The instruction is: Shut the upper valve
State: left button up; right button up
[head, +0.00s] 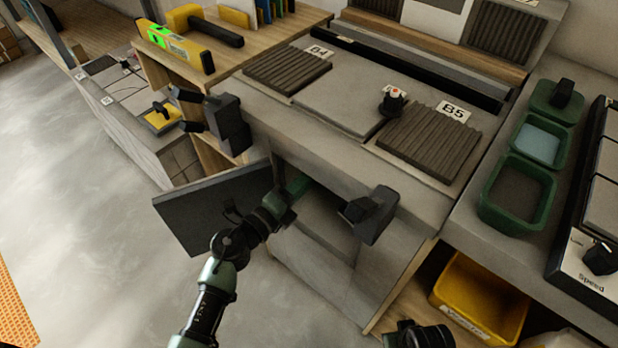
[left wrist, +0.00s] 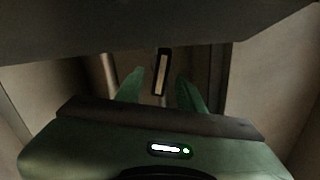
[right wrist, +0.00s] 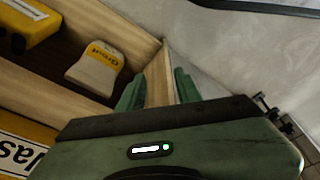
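My left arm reaches into the open cabinet under the bench, and my left gripper (head: 298,187) is partly hidden there in the head view. In the left wrist view my left gripper (left wrist: 159,74) is open, with its fingers apart. A small upright dark piece with a pale face (left wrist: 162,73) shows between and beyond the fingertips; it may be the valve's handle, but I cannot tell for sure. I cannot tell upper from lower valve. My right gripper (right wrist: 160,74) is open and empty in the right wrist view, above a wooden shelf.
The grey cabinet door (head: 200,212) stands open to the left of my arm. The bench's dark edge blocks (head: 370,213) jut out above the opening. A yellow bin (head: 480,295) sits on the lower right shelf. A grout bag (right wrist: 97,67) lies near my right gripper.

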pick_arm(q)
jog(key=shift+w+d, duration=0.2)
jog(key=shift+w, duration=0.05)
pick_arm(e)
jog(key=shift+w+r, duration=0.1)
jog(key=shift+r, duration=0.05)
pick_arm(q)
grip_shut()
jog(key=m+b, duration=0.1)
jog(key=m, duration=0.4)
jog(key=shift+m, duration=0.3)
pick_arm(e)
jog(key=r, duration=0.4)
jog(key=shift+w, duration=0.3)
pick_arm(q)
grip_release()
